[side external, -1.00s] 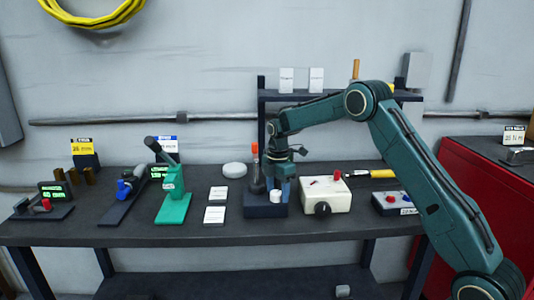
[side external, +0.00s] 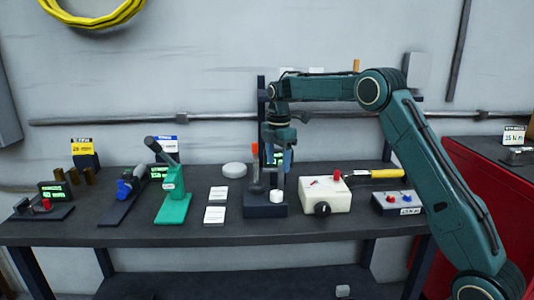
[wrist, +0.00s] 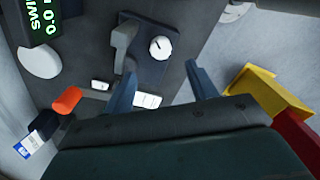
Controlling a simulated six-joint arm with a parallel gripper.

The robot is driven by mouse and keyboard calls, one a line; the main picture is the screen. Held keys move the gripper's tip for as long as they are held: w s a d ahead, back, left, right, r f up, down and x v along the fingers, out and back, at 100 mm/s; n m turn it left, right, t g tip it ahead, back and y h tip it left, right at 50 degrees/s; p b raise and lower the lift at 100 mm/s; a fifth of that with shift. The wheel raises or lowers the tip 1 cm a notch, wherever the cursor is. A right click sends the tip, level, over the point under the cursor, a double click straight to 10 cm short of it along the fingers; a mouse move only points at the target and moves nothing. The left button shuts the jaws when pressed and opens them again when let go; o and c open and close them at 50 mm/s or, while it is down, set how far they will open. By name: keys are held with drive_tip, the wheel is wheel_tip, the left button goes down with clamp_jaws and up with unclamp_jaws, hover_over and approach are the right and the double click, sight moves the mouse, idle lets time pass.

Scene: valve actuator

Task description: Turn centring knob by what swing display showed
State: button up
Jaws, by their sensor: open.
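The centring knob (wrist: 160,47) is a small white round cap with a dark pointer line, on a dark base (wrist: 150,75) beside a grey upright bracket. In the side view the knob (side external: 276,196) stands on the dark block (side external: 263,211) at the bench's middle. The swing display (wrist: 42,20) is partly cut off in the wrist view; its green digits read 0.0. My gripper (wrist: 160,72) is open, with the knob seen ahead between its blue-grey fingers, touching nothing. In the side view my gripper (side external: 279,172) hangs above the knob.
A cream box (side external: 325,196) with a black knob stands just right of the block. Open bench lies in front.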

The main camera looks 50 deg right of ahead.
sight(277, 192)
drive_tip(key=shift+r, duration=1.7)
drive_tip(key=shift+m, duration=0.3)
drive_tip(key=m, duration=2)
drive_tip(key=shift+a, duration=0.25)
drive_tip(key=shift+f, duration=6.85)
